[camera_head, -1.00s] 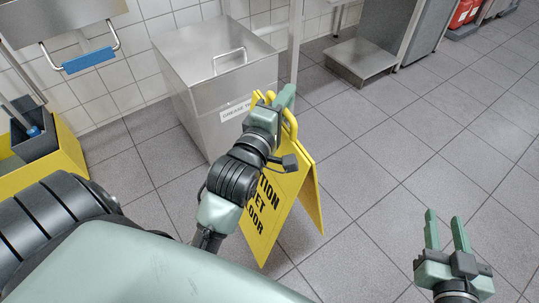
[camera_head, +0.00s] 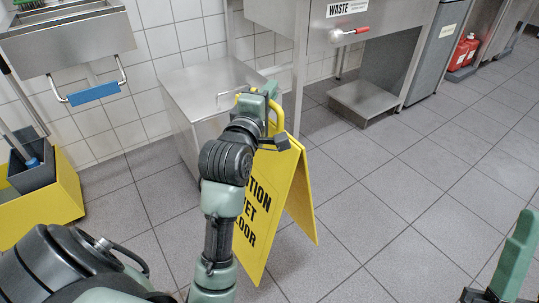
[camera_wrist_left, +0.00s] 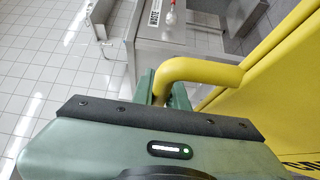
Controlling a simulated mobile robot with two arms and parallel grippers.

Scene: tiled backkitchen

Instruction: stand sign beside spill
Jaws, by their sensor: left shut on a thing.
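The yellow wet-floor sign (camera_head: 262,205) stands upright in the head view with its two panels spread apart at the bottom. My left gripper (camera_head: 268,98) is shut on the sign's top handle. In the left wrist view the yellow handle (camera_wrist_left: 205,70) passes between the green fingers (camera_wrist_left: 163,88). I cannot tell whether the sign's feet touch the floor. My right gripper (camera_head: 512,258) is cut off at the lower right edge; one finger shows clearly, apart from the sign. No spill can be made out in these views.
A steel grease box (camera_head: 203,100) stands just behind the sign. A steel unit marked WASTE (camera_head: 352,25) with a low step (camera_head: 366,101) is at the back. A yellow bucket (camera_head: 55,205) is at the left. Tiled floor to the right (camera_head: 420,190) is clear.

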